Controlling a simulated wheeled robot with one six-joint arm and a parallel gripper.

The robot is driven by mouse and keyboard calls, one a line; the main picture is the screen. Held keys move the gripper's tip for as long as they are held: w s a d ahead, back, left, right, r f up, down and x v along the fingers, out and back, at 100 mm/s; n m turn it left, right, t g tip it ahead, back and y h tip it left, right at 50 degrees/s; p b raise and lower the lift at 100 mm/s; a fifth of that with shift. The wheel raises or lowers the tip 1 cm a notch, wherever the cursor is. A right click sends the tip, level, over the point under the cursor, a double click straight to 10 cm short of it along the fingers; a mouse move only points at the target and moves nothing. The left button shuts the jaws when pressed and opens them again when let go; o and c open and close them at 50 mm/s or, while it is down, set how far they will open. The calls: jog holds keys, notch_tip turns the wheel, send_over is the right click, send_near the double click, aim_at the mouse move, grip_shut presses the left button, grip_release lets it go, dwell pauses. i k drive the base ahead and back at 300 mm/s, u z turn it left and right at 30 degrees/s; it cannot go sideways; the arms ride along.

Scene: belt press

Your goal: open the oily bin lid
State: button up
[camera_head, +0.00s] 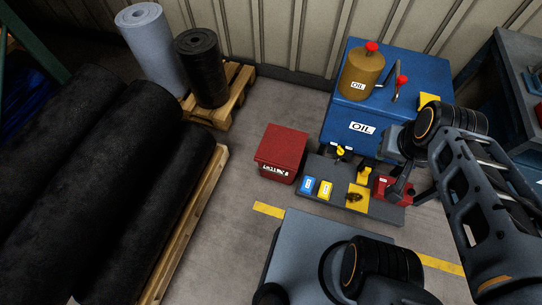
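The red bin (277,169) with a white-lettered label stands on the floor near the middle of the view. The label is too small to read surely. Its flat red lid (283,143) lies shut on top. My gripper (399,187) hangs to the right of the bin, well apart from it. It is over the right end of a grey board, close to a small red box (381,187). The fingertips are small and dark, so I cannot tell whether they are open or shut or touching the box.
The grey board (316,172) beside the bin carries blue, yellow and dark items. A blue OIL cabinet (418,75) with a tan oil can (360,75) stands behind. Black rolls (130,170) on a pallet lie left. Floor left of the bin is clear.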

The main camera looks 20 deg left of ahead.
aim_at(281, 147)
jog(key=k, duration=0.45)
jog(key=u, duration=0.85)
jog(key=i, duration=0.45)
jog(key=u, duration=0.1)
jog(key=k, duration=1.3)
jog(key=u, duration=0.65)
jog(key=i, duration=1.05)
jog(key=z, duration=0.15)
